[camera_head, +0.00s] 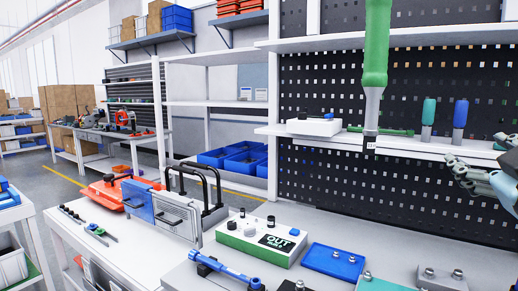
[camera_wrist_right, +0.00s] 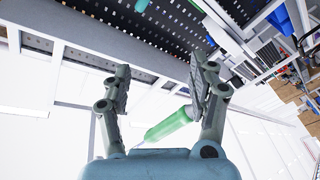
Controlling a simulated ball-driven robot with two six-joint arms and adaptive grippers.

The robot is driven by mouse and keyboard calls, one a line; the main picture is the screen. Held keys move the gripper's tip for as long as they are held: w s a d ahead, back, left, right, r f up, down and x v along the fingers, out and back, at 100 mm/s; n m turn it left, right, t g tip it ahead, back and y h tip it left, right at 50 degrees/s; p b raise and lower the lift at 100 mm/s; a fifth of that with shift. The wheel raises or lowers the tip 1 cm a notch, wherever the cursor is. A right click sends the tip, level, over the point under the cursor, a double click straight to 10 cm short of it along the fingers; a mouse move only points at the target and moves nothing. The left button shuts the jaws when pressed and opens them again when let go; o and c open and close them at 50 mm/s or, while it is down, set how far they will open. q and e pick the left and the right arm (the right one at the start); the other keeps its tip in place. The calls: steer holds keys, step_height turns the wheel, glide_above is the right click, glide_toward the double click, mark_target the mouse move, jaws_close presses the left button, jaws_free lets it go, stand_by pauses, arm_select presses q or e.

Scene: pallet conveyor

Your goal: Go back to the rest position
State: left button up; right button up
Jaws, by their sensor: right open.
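My right gripper (camera_head: 476,152) is at the right edge of the head view, in front of the pegboard and beside the shelf. In the right wrist view its two fingers (camera_wrist_right: 160,80) stand wide apart with nothing clamped between them. A green-handled tool (camera_head: 376,45) hangs upright at the top of the head view, left of the right gripper and apart from it. A green handle (camera_wrist_right: 168,124) also shows in the right wrist view, behind the gap between the fingers. My left gripper is not in view.
The workbench holds a white-and-green box (camera_head: 262,243), a blue plate (camera_head: 335,261) and a blue tool (camera_head: 222,270). The shelf (camera_head: 420,148) carries green (camera_head: 429,112) and blue (camera_head: 460,114) handles close to my right gripper. Blue bins (camera_head: 245,162) stand behind the bench.

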steer(key=s+a+f+m+g+y, duration=0.15)
steer(key=s+f+g, duration=0.3)
steer(key=f, duration=0.45)
steer(key=s+f+m+g, duration=0.2)
steer(key=s+f+g, duration=0.3)
steer(key=f, duration=0.4)
steer(key=s+a+f+g+y, duration=0.1)
steer(key=s+a+f+g, duration=0.2)
steer(key=s+f, duration=0.35)
steer(key=s+a+f+g+y, duration=0.2)
steer(key=s+f, duration=0.2)
steer(key=s, duration=0.6)
step_height(320, 180, down, 36)
steer(key=s+d+g+b, duration=0.2)
steer(key=d+b, duration=0.1)
steer(key=b, duration=0.6)
steer(key=s+f+b, duration=0.6)
steer(key=s+f, duration=1.1)
steer(key=f, duration=0.3)
steer(key=shift+s+d+f+m+g, duration=0.2)
steer(key=shift+s+m+g, duration=0.15)
steer(key=shift+s+g, duration=0.1)
